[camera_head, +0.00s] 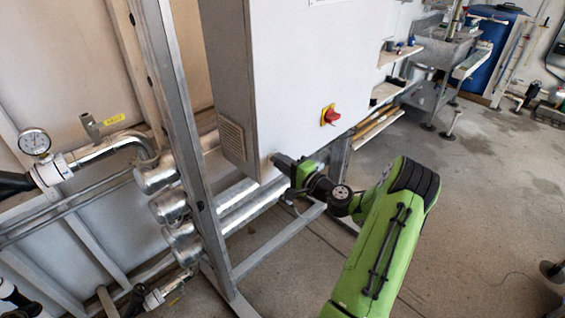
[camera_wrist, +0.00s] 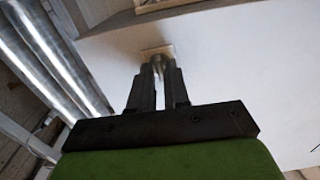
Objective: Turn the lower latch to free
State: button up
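The lower latch (camera_wrist: 158,53) is a small metallic piece on a pale square base on the white cabinet door (camera_wrist: 225,65). It sits between the two dark fingertips of my gripper (camera_wrist: 158,72) in the wrist view. The fingers are close together and appear to press on the latch from both sides. In the head view my gripper (camera_head: 278,161) is at the lower edge of the cabinet (camera_head: 300,80), and the latch is hidden there behind it.
A red rotary switch (camera_head: 330,115) is on the door, up and right of my gripper. A steel frame post (camera_head: 178,130) and shiny pipes (camera_head: 165,205) stand at left. Shelves (camera_head: 395,60) are behind at right. The floor at right is mostly open.

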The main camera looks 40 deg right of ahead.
jog(key=shift+o, duration=1.2)
jog(key=s, duration=1.5)
jog(key=shift+s+d, duration=0.25)
jog(key=shift+s, duration=0.15)
